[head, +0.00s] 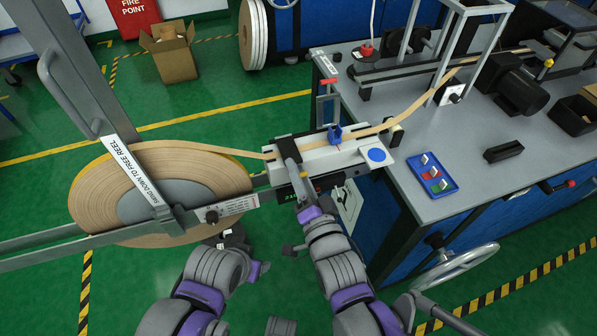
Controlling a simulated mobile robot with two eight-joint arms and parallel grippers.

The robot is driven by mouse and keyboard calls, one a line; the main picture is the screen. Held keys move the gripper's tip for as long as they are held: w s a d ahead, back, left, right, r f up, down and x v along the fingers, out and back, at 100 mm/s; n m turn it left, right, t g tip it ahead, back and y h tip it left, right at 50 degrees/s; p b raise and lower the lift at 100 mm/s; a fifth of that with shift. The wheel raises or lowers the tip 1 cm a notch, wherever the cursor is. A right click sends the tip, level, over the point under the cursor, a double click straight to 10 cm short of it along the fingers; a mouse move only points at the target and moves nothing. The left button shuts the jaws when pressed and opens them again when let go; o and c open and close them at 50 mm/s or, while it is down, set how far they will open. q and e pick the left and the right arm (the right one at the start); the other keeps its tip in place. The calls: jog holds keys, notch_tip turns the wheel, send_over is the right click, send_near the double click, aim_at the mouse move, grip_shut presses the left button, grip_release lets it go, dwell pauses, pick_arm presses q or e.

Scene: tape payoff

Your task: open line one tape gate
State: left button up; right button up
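The tape line has a white guide block (332,156) on its rail, with tan tape (222,147) running from the reel (95,195) across its top to the bench. A black piece (286,150) sits over the tape at the block's left end, and a blue upright clip (335,134) stands at its middle. I cannot tell which is the gate. My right gripper (294,176) reaches up to the block's left end, close to or touching the black piece; its fingertips are not clear. My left gripper (230,238) is low, below the rail; its fingers are unclear.
A grey swing arm (120,160) labelled "SWING DOWN TO FREE REEL" crosses the reel. The bench (430,140) at the right carries motors and a blue button tray (433,176). A handwheel (455,267) sticks out below it. A cardboard box (173,58) stands behind.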

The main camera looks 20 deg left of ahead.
grip_shut()
dwell(1.5)
